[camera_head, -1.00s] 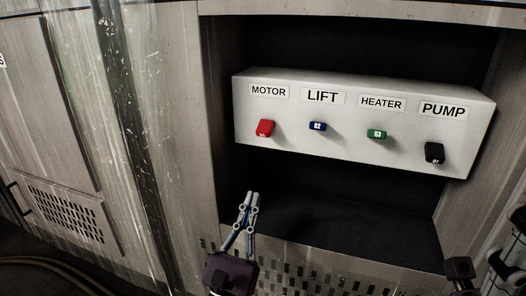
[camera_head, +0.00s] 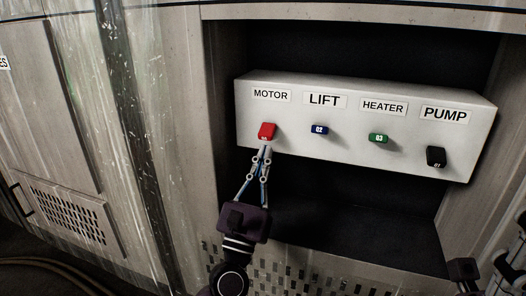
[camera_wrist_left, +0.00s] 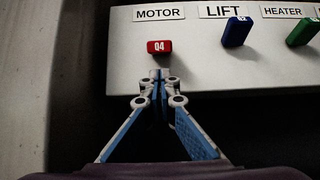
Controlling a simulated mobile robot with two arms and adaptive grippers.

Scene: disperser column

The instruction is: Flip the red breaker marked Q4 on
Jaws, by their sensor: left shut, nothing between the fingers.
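The red breaker marked Q4 (camera_head: 267,131) sits under the MOTOR label at the left end of a white panel box (camera_head: 350,163). In the left wrist view its red face (camera_wrist_left: 153,46) reads Q4. It looks tilted downward, unlike the blue and green ones. My left gripper (camera_head: 265,149) is shut and empty, its tips pointing up just below the red breaker. In the left wrist view the closed tips (camera_wrist_left: 157,76) sit under the breaker, with a small gap in the picture; whether they touch cannot be told. My right gripper's fingers do not show.
A blue breaker (camera_head: 319,130) under LIFT, a green one (camera_head: 378,138) under HEATER and a black one (camera_head: 436,157) under PUMP sit to the right. The box stands in a dark recess with a metal frame (camera_head: 216,130) at its left. Room below the box is free.

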